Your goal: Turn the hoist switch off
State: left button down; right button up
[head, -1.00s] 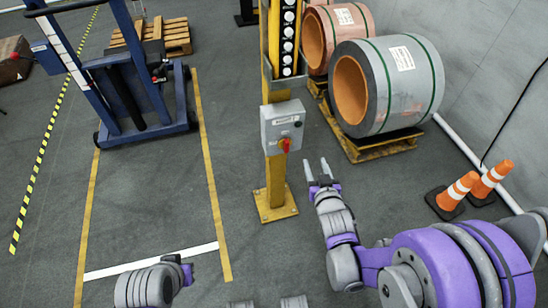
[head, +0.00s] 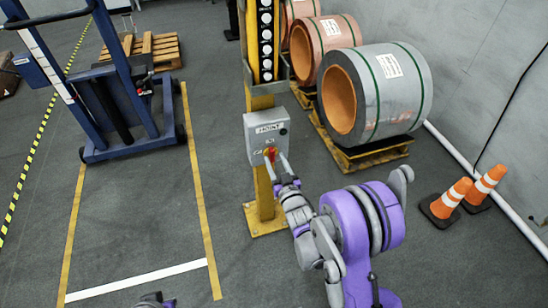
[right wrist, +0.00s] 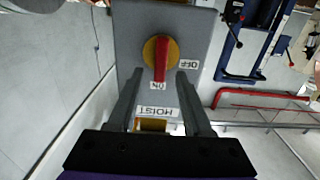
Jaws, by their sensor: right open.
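The hoist switch is a red handle on a yellow round base (right wrist: 161,52), mounted on a grey box (head: 266,135) on a yellow post. In the right wrist view the red handle (right wrist: 161,62) points at the "ON" label (right wrist: 155,86). The "OFF" label (right wrist: 188,64) is to its right, and the "HOIST" label (right wrist: 158,112) lies below. My right gripper (right wrist: 159,72) is open, with one finger on each side of the handle's end and visible gaps. In the head view my right gripper (head: 278,160) is at the switch, partly covering it. My left gripper's fingers are out of view.
The yellow post (head: 264,208) carries the box. Large coils (head: 393,95) on pallets stand behind to the right, with orange cones (head: 450,198) near the wall. A blue lift (head: 110,110) stands at the left. The floor between lift and post is clear.

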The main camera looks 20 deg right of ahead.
jog(key=shift+w, duration=0.85)
grip_shut()
